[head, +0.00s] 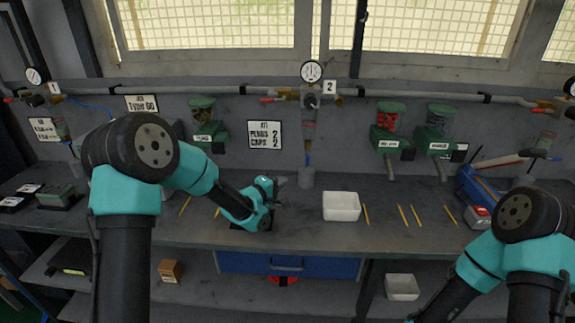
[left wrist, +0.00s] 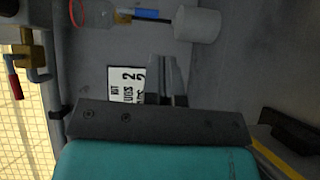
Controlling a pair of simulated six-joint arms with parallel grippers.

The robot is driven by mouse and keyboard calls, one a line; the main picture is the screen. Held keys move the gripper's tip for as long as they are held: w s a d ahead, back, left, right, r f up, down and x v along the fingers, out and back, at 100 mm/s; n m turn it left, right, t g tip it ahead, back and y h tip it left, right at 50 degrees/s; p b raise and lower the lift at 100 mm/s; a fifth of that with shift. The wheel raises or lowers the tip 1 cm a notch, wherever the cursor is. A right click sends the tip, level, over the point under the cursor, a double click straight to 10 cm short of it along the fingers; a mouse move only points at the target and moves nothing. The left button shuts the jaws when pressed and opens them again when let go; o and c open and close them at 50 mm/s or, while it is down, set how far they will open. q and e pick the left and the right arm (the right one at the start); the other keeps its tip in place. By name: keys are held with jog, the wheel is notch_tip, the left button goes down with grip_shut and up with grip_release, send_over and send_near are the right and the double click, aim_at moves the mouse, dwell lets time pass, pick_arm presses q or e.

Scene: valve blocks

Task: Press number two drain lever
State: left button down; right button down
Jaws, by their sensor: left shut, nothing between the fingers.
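The number 2 plate (head: 329,87) hangs beside a valve block (head: 311,98) with a red-handled lever (head: 270,100) on its left. Below the block hangs a clear bowl (head: 309,125); it also shows in the left wrist view (left wrist: 95,13). A small blue part (head: 308,159) sits under the bowl, above a grey cup (head: 307,178); I cannot tell for sure that it is the drain lever. It also shows in the left wrist view (left wrist: 145,13). My left gripper (head: 280,183) is shut and empty, left of the cup and apart from it. My right gripper is out of view.
A white tray (head: 341,206) and several yellow pencils (head: 366,214) lie on the bench right of my left gripper. Green-framed dispensers (head: 390,128) hang on the wall farther right. A kit sign (head: 265,134) is on the wall behind my left gripper.

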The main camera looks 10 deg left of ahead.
aim_at(308, 156)
pick_arm(q)
jog(key=a, duration=0.1)
jog(key=a+n, duration=0.1)
jog(key=w+a+r+t, duration=0.1)
jog(key=shift+a+y, duration=0.35)
jog(key=shift+y, duration=0.05)
jog(key=shift+d, duration=0.1)
jog(key=s+d+x, duration=0.1)
jog(key=d+x, duration=0.1)
jog(key=x, duration=1)
jog(key=shift+w+d, duration=0.25)
jog(key=shift+d, duration=0.1)
